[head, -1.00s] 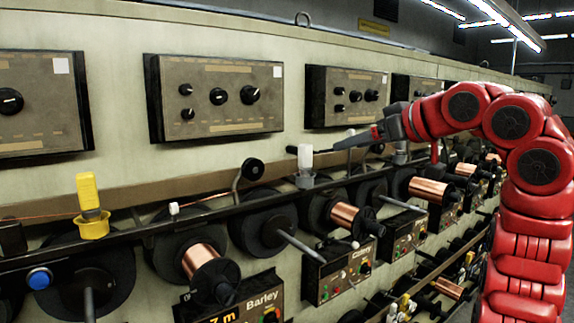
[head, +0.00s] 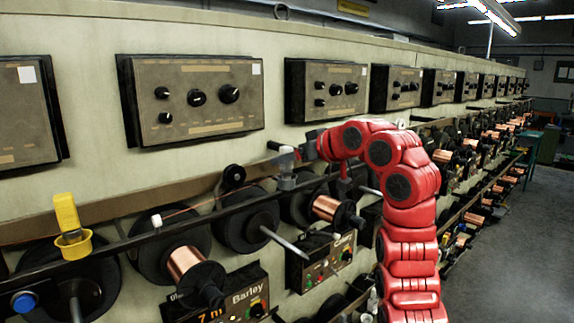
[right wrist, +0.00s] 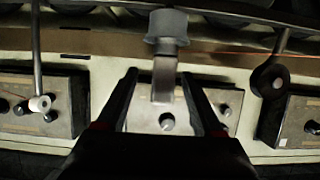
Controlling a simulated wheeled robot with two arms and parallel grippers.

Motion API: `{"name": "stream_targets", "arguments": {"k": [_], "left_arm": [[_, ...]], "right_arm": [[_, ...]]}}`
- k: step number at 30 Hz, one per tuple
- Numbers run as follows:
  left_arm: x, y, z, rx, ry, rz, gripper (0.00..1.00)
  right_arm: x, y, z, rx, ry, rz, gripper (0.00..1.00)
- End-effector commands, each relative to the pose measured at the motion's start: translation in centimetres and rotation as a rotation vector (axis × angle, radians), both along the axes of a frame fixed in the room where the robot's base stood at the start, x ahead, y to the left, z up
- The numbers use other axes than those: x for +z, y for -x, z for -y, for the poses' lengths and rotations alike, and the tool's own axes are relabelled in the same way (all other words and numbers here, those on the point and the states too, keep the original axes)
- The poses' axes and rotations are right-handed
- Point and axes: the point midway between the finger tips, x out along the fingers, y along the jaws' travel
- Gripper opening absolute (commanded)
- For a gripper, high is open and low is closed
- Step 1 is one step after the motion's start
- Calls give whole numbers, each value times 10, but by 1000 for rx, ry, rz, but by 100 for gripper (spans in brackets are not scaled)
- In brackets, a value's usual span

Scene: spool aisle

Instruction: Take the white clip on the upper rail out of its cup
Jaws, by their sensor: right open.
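The white clip (head: 286,160) stands in a grey cup (head: 286,183) on the upper rail. In the right wrist view the clip (right wrist: 163,85) hangs down the picture from the cup (right wrist: 166,28). My right gripper (right wrist: 160,75) is open, with one dark finger on each side of the clip. Gaps show on both sides there. In the head view the right gripper (head: 284,149) reaches the clip from the right, and one dark fingertip shows past its left side. Part of the clip is hidden by the gripper. My left gripper is in neither view.
A yellow clip (head: 66,212) stands in a yellow cup (head: 73,245) at the left of the upper rail (head: 130,240). A bent arm with a black wheel (head: 234,176) is just left of the grey cup. Control panels (head: 195,95) line the wall behind. Copper spools (head: 186,262) sit below.

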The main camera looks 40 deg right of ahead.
Motion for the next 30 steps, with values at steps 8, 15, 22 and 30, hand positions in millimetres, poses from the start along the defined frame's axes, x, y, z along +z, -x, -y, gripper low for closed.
{"name": "stream_targets", "arguments": {"k": [8, 15, 22, 30], "left_arm": [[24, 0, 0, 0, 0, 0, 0], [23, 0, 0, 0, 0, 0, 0], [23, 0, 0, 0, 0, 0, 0], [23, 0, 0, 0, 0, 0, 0]], "right_arm": [[-11, -36, -7, 3, -1, -4, 69], [-12, -38, -6, 1, 2, -2, 69], [-12, -37, -7, 0, 1, -2, 29], [-12, -37, -6, 0, 1, -2, 0]]}}
